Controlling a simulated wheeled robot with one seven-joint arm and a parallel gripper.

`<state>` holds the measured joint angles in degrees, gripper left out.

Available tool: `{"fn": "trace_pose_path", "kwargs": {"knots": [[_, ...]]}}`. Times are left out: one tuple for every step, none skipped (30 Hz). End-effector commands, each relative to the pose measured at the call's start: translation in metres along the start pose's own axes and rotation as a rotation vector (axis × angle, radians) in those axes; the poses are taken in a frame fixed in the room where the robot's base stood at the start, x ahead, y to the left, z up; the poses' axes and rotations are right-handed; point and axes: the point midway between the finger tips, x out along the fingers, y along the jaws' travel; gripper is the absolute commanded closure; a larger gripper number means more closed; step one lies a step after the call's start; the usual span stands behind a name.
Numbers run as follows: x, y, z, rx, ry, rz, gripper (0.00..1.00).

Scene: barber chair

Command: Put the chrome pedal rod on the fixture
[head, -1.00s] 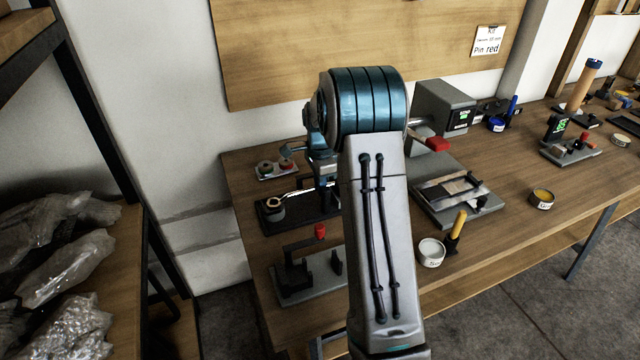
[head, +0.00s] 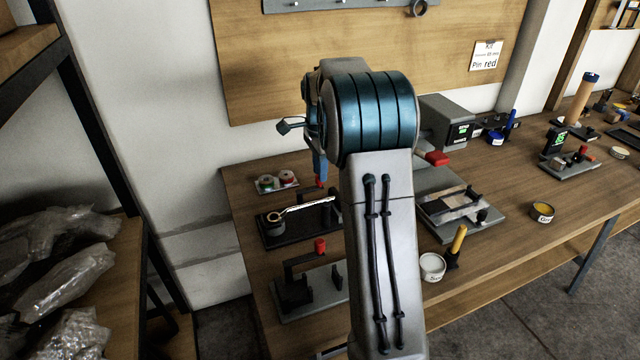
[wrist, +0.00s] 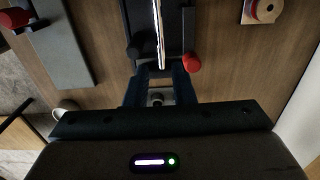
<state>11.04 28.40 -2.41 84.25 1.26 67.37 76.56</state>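The chrome pedal rod (head: 305,208) is a thin shiny bar lying over a black fixture base (head: 302,233). Its left end is by a round metal-topped cup (head: 275,225) on that base; its right end is partly hidden by my arm. In the wrist view the rod (wrist: 158,35) runs lengthwise over the black base (wrist: 177,18), its near end between my fingertips and the cup side. In the head view the blue fingers (head: 319,166) show above the base, mostly hidden behind my arm.
A red knob (wrist: 193,63) is close to my right finger in the wrist view. A grey fixture (head: 310,300) with black blocks stands nearer the front edge. A small tray with reels (head: 276,183) is behind. A grey plate fixture (head: 460,222) stands right of my arm.

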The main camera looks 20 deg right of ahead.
Motion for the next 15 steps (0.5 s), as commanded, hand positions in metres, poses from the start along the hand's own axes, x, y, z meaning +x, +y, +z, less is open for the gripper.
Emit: {"fn": "trace_pose_path", "kwargs": {"knots": [[-0.007,0.000,0.000,0.000,0.001,-0.002,0.78],[-0.010,0.000,0.000,0.000,0.001,-0.002,0.78],[-0.013,0.000,0.000,0.000,0.001,-0.001,0.78],[-0.016,0.000,0.000,-0.001,0.001,-0.001,0.78],[-0.018,0.001,0.001,-0.005,0.001,-0.002,0.78],[-0.021,0.003,0.002,-0.016,0.001,-0.004,0.78],[-0.023,0.005,0.004,-0.031,0.001,-0.006,0.78],[-0.026,0.009,0.007,-0.051,0.001,-0.009,0.78],[-0.030,0.015,0.011,-0.088,0.002,-0.015,0.78],[-0.034,0.021,0.015,-0.122,0.003,-0.022,0.78],[-0.038,0.029,0.020,-0.162,0.004,-0.028,0.78],[-0.044,0.040,0.026,-0.222,0.007,-0.038,0.78],[-0.048,0.049,0.032,-0.273,0.009,-0.046,0.78],[-0.052,0.058,0.038,-0.326,0.012,-0.055,0.78],[-0.056,0.072,0.045,-0.398,0.016,-0.064,0.78]]}}
